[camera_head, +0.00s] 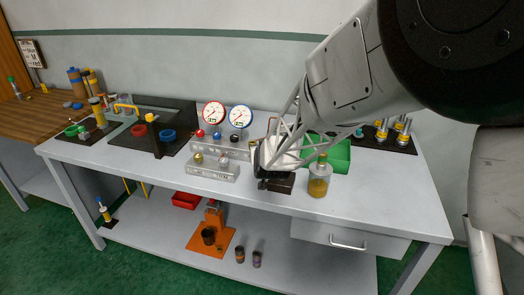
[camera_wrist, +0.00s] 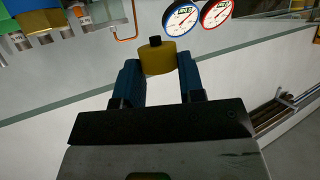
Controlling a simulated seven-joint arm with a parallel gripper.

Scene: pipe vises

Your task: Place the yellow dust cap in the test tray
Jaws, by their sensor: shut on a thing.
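A short yellow cylinder with a small black stub on top, which looks like the yellow dust cap (camera_wrist: 157,62), sits between the two blue fingers of my gripper (camera_wrist: 159,72) in the wrist view. My gripper is shut on it. In the head view my gripper (camera_head: 266,180) is over the front middle of the bench, left of the amber bottle, and its fingers and the cap cannot be made out there. A green tray (camera_head: 340,157) stands behind my gripper, partly hidden by it. I cannot tell for sure whether it is the test tray.
The amber bottle (camera_head: 318,182) stands close to the right of my gripper. Grey fitting blocks (camera_head: 214,172) and two gauges (camera_head: 214,113) are to its left. A black mat (camera_head: 180,118) with coloured rings lies farther left. A red bin (camera_head: 186,200) is on the lower shelf.

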